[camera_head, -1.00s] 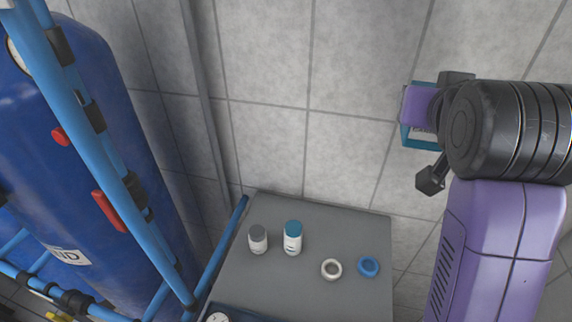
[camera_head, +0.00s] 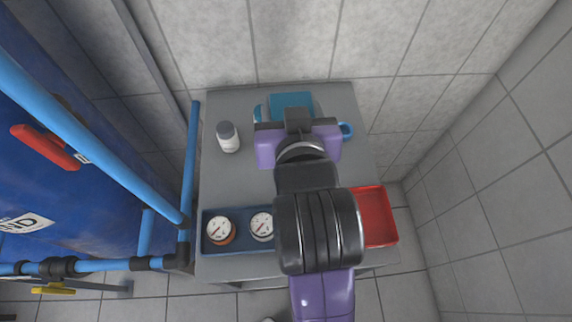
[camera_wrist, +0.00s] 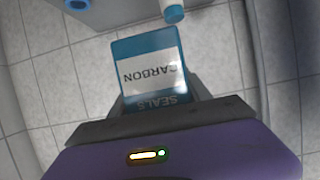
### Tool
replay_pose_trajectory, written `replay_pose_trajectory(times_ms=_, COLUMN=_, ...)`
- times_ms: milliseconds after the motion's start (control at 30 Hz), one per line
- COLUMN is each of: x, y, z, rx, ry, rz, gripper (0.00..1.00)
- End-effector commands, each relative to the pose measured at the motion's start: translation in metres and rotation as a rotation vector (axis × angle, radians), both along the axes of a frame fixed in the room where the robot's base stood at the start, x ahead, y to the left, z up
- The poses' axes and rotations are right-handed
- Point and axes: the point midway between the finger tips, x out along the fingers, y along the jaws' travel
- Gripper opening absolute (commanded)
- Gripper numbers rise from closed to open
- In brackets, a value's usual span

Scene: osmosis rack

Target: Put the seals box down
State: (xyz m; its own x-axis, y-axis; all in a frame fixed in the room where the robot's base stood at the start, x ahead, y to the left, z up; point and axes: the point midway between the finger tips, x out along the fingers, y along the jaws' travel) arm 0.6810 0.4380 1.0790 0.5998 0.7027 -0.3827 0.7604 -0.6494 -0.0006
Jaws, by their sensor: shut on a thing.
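The seals box is teal with a white label. In the head view its top (camera_head: 291,103) shows just beyond my gripper (camera_head: 298,122), over the far part of the grey bench top (camera_head: 220,176). In the wrist view the box (camera_wrist: 146,48) sits between my fingers, its label reading "CARBON SEALS" upside down. My gripper is shut on it. The underside of the box is hidden, so I cannot tell whether it touches the bench.
A grey-capped bottle (camera_head: 229,138) stands at left. A blue-capped bottle (camera_wrist: 174,12) and a blue ring (camera_head: 346,130) are close to the gripper. A dark blue tray (camera_head: 240,212) with gauges and a red bin (camera_head: 378,215) are at the near side. Blue pipes (camera_head: 190,165) run along the left.

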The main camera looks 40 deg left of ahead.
Motion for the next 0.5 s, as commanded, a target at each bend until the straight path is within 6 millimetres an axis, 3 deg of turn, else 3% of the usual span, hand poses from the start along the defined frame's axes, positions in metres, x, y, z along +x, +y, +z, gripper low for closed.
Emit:
replay_pose_trajectory(times_ms=200, x=-0.001, y=-0.001, z=-0.057, rx=-0.005, ry=0.007, rz=-0.001, gripper=0.09)
replay_pose_trajectory(times_ms=500, x=0.000, y=0.000, z=-0.119, rx=-0.001, ry=0.003, rz=0.001, gripper=0.09)
